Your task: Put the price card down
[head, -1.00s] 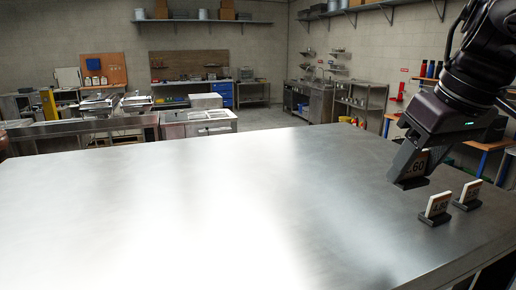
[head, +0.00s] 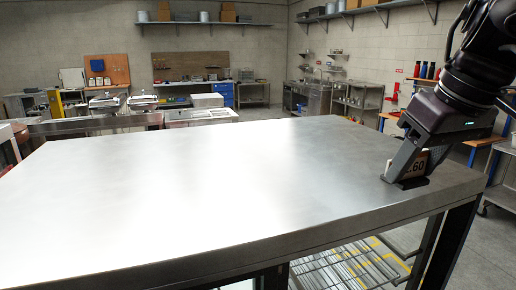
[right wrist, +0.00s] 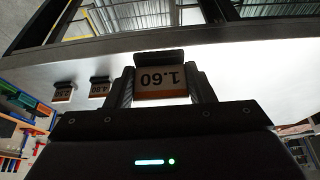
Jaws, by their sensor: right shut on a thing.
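My right gripper (head: 408,163) is shut on a price card (head: 418,164), a pale card reading 1.60 in a dark base. In the right wrist view the card (right wrist: 161,80) appears upside down between the two fingers, with its dark base (right wrist: 159,57) beyond the fingertips. The card is roughly upright over the right end of the steel table (head: 220,190), near the edge. Its base is at or just above the top; I cannot tell if it touches. My left gripper is not in view.
Two other price cards, one (right wrist: 99,88) and another (right wrist: 63,93), stand left of the held card in the right wrist view. The tabletop left of my gripper is wide and bare. A wire shelf (head: 350,268) shows below the table.

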